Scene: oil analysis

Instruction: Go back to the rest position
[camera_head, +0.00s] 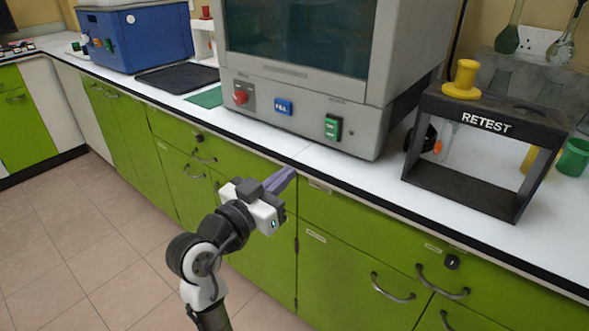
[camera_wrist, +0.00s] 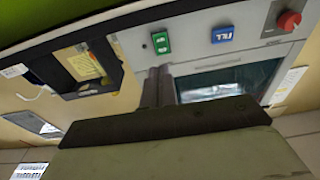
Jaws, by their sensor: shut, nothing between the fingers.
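My gripper (camera_head: 280,181) is in front of the green cabinets in the head view, near the counter's front edge and apart from it. Its purple-grey fingers are together with nothing between them. In the wrist view the closed fingers (camera_wrist: 158,84) show in front of the grey machine, which appears upside down there. My arm reaches up from the bottom of the head view.
A grey machine (camera_head: 300,108) with a red knob and blue and green switches stands on the white counter (camera_head: 330,166). A black RETEST rack (camera_head: 478,122) with a yellow-topped item stands to its right. A blue box (camera_head: 140,38) is at left. Floor (camera_head: 80,225) at left is clear.

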